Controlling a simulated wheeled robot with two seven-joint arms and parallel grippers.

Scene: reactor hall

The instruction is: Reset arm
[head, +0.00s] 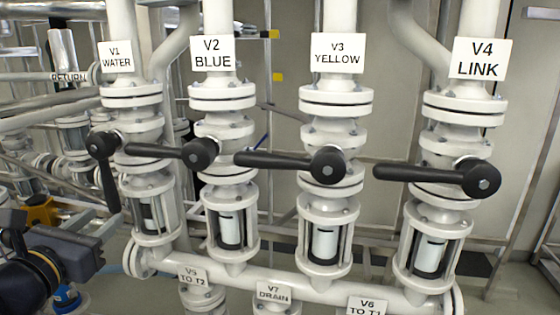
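My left gripper (92,248) shows at the lower left edge as a dark, partly cut-off shape, left of the valve columns and apart from the handles. My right gripper is out of view. The V1 WATER valve handle (108,180) hangs down. The V2 BLUE handle (160,151), V3 YELLOW handle (275,159) and V4 LINK handle (420,173) each lie level, pointing left from their hubs. No gripper touches a handle.
White vertical pipes carry the valves and sight glasses, such as the one under V3 (326,242). A RETURN pipe (50,77) and more pipework crowd the left.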

